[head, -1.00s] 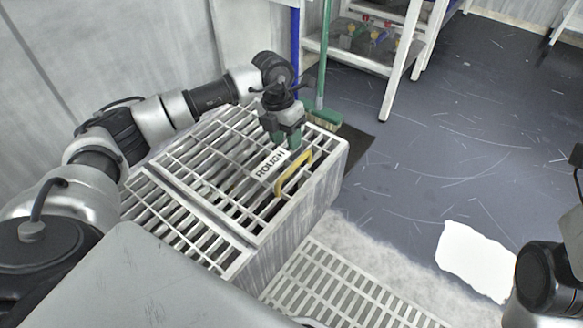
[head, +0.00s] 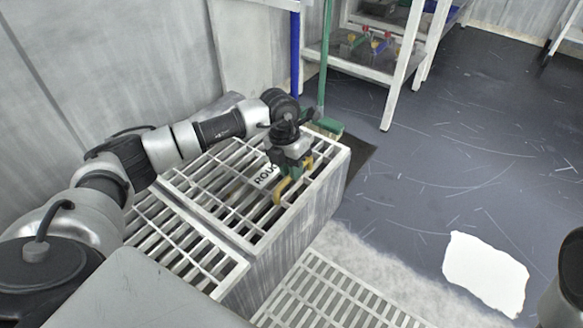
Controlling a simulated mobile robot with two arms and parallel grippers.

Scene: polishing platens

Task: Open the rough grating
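The rough grating (head: 222,205) is a pale barred lid lying flat and closed on top of the box. It carries a white "ROUGH" label (head: 264,177), partly covered by my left gripper. A yellow handle (head: 279,192) stands near the grating's right side, its far part hidden by the gripper. My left gripper (head: 296,172) points down with its green fingers at the handle's far part. I cannot tell whether the fingers are closed on it. Only a dark piece of my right arm shows at the right edge; its gripper is out of view.
A second grating (head: 183,253) adjoins at the near left. A floor grating (head: 335,295) lies in front of the box. A green broom (head: 326,126) stands behind it. A shelf (head: 360,66) with coloured items stands at the back. The dark floor to the right is mostly clear.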

